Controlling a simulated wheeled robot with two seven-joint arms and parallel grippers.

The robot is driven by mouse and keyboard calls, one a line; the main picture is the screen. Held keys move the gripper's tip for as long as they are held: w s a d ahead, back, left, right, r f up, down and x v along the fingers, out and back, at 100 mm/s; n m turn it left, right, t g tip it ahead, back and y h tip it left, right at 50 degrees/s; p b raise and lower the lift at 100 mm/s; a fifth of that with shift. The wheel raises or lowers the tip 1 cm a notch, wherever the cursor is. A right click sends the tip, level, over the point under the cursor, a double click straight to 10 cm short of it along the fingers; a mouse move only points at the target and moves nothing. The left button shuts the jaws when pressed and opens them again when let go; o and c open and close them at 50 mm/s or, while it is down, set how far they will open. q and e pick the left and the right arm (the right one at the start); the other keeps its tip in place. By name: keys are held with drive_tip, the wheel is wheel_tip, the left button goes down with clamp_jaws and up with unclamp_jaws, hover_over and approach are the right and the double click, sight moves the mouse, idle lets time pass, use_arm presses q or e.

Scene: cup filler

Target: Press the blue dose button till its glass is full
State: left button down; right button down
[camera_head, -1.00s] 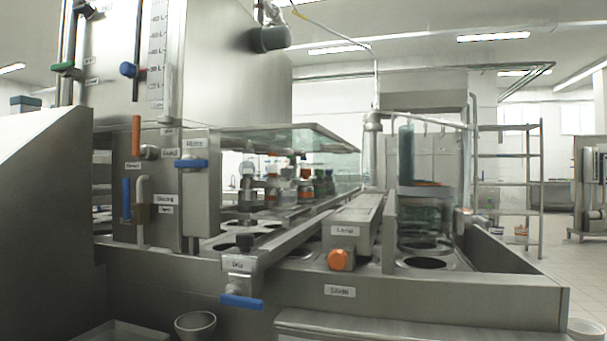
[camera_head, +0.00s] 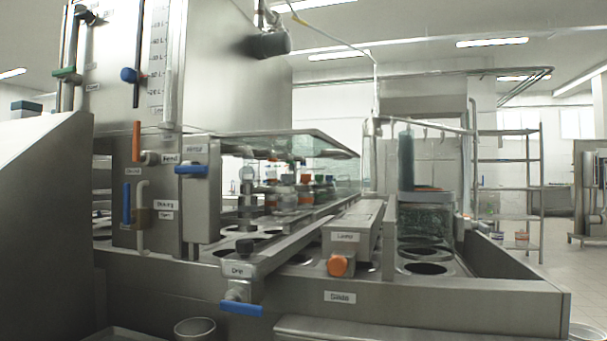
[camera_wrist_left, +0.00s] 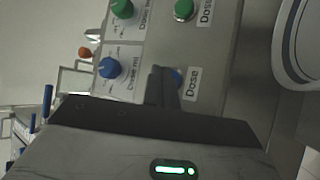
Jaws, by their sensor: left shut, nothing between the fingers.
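In the left wrist view, the blue dose button (camera_wrist_left: 178,76) sits on a grey panel beside a "Dose" label. The dark tips of my left gripper (camera_wrist_left: 162,84) are together and empty, partly covering the button's left side. I cannot tell whether they touch or press it. A blue "Dose ml" knob (camera_wrist_left: 110,68) is left of the fingertips. The button's glass and its fill level cannot be made out. Neither gripper shows in the head view.
A green button (camera_wrist_left: 184,10) and a green knob (camera_wrist_left: 122,8) sit higher in the wrist view. A pale rounded object (camera_wrist_left: 301,40) is at the right. The head view shows a steel machine with an orange knob (camera_head: 338,265) and a blue-handled valve (camera_head: 242,309).

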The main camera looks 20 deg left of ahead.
use_arm(q)
drive_tip(key=shift+w, duration=0.1)
idle(0.3)
drive_tip(key=shift+w, duration=0.35)
drive_tip(key=shift+w, duration=0.3)
idle(0.4)
drive_tip(key=shift+s+p, duration=0.1)
drive_tip(key=shift+p, duration=0.2)
drive_tip(key=shift+s+p, duration=0.6)
drive_tip(key=shift+s, duration=0.05)
